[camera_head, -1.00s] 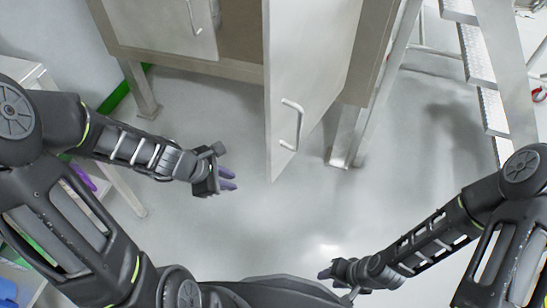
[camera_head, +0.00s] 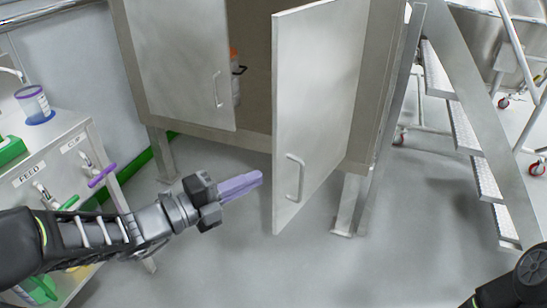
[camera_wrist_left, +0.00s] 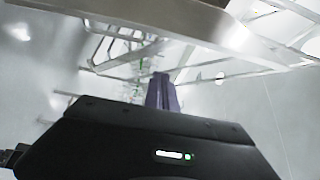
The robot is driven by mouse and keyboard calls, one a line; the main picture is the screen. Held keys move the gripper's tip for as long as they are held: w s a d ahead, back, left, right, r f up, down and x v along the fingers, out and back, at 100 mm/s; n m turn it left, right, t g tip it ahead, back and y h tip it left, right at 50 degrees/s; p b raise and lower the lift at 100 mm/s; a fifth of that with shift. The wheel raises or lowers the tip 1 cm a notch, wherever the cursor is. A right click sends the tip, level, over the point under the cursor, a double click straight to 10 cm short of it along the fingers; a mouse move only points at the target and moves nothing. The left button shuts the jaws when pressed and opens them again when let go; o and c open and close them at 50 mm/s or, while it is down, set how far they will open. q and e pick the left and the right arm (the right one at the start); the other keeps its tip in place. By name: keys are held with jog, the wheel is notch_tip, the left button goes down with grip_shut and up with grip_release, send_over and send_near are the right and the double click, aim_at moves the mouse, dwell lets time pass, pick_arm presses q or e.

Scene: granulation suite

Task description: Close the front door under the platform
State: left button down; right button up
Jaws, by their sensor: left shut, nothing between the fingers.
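The front door (camera_head: 322,85) under the platform is a pale metal panel with a bar handle (camera_head: 295,177). It stands swung open toward me, in the middle of the head view. A second door panel (camera_head: 178,60) to its left looks shut and has its own handle (camera_head: 217,90). My left gripper (camera_head: 258,180), with purple fingers, is shut and empty, left of the open door's lower edge and apart from it in the picture. The fingers also show in the left wrist view (camera_wrist_left: 161,92). Only a dark part of my right arm shows at the lower right; its gripper is out of view.
Steps (camera_head: 480,130) with a slanted metal rail stand right of the cabinet. A white cart (camera_head: 60,165) marked FEED, with bottles and handles, stands at the left. An orange-and-white item (camera_head: 234,75) shows inside the cabinet opening. Floor in front of the door is clear.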

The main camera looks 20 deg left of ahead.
aim_at(273, 156)
pick_arm(q)
jog(key=shift+w, duration=0.1)
jog(key=w+d+b, duration=0.1)
jog(key=w, duration=0.2)
jog(key=w+d+b, duration=0.1)
jog(key=w, duration=0.1)
jog(key=w+d+b, duration=0.1)
jog(key=w+b, duration=0.1)
jog(key=w, duration=0.1)
jog(key=shift+w+f, duration=0.1)
jog(key=shift+w, duration=0.25)
jog(key=shift+w+a, duration=0.15)
jog(key=shift+a, duration=0.15)
jog(key=shift+a, duration=0.1)
